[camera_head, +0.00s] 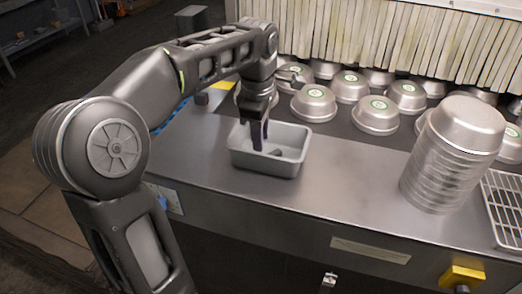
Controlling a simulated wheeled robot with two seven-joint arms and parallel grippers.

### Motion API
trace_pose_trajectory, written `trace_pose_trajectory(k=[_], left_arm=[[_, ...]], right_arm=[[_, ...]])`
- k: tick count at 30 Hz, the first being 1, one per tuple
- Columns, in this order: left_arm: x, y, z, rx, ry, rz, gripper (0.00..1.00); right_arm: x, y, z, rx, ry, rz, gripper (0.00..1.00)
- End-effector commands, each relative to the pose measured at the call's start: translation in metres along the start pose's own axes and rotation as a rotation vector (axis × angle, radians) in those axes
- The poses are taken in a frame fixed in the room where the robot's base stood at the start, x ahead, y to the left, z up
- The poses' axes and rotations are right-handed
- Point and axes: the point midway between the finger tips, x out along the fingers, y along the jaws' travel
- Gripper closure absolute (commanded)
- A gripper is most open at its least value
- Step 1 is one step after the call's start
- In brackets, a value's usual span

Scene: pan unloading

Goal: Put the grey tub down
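The grey tub (266,168) is a shallow rectangular tub with an open top. It appears to sit level on the metal counter, near its left end. My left gripper (260,146) points down, with its dark fingers reaching over the tub's opening. The fingers hide part of the tub's far wall and inside. I cannot tell whether they are open, or shut on the tub or on something in it. A small dark shape (277,152) shows inside the tub, too small to make out. My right gripper is not in view.
Several upturned metal pans with green labels (314,102) stand behind the counter before a strip curtain (400,40). A tall stack of pans (440,165) and a wire rack (504,200) are at the right. The counter (345,185) between tub and stack is clear.

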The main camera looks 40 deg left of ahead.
Motion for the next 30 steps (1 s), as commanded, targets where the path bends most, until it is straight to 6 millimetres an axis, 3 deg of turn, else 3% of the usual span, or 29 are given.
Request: trace_pose_trajectory(k=[3,7,24,30], left_arm=[[-0.019,0.001,0.000,0.000,0.000,0.002,0.75],[-0.026,0.000,0.000,0.000,0.000,0.000,0.75],[-0.027,0.000,0.000,0.000,0.000,-0.001,0.75],[-0.027,0.000,0.000,0.000,0.000,-0.001,0.70]], right_arm=[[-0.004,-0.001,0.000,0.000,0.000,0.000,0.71],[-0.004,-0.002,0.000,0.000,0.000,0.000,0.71],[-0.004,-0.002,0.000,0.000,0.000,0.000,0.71],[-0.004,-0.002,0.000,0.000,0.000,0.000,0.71]])
